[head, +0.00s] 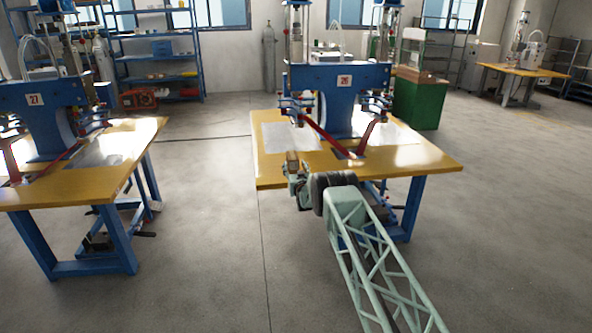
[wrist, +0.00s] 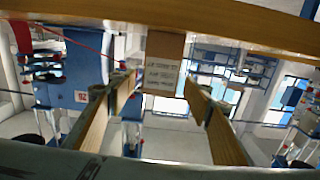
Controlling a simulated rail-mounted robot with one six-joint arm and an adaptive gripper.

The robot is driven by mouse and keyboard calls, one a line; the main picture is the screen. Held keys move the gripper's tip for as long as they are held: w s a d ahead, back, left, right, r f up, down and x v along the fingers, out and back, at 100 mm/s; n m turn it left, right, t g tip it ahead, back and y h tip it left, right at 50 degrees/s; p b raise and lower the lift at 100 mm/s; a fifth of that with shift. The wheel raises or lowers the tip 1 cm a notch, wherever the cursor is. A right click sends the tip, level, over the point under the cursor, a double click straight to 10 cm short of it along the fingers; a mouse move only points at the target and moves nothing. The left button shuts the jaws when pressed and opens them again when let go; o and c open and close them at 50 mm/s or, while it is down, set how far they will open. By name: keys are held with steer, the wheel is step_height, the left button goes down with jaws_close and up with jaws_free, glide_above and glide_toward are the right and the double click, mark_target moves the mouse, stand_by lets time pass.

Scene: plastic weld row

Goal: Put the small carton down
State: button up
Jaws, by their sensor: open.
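The small carton (wrist: 163,72) is a brown box with printed labels. In the wrist view, which looks upside down, it meets the wooden table edge (wrist: 180,22) and appears to stand on the table top. My gripper (wrist: 161,90) is open, its two tan-faced fingers spread either side of the carton with visible gaps. In the head view my gripper (head: 297,178) is at the front-left part of the yellow table (head: 400,160). A small brown shape there is probably the carton, but it is hard to separate from the fingers.
A blue welding machine marked 26 (head: 338,85) stands on the table, with red straps (head: 325,135) and pale sheets (head: 290,137) near it. Another machine table (head: 100,180) is to the left. Open floor (head: 205,190) lies between them. A green cabinet (head: 420,100) stands behind.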

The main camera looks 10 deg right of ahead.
steer(key=shift+s+r+p, duration=0.1)
steer(key=shift+s+p, duration=0.3)
steer(key=shift+s, duration=1.75)
steer(key=shift+d, duration=0.1)
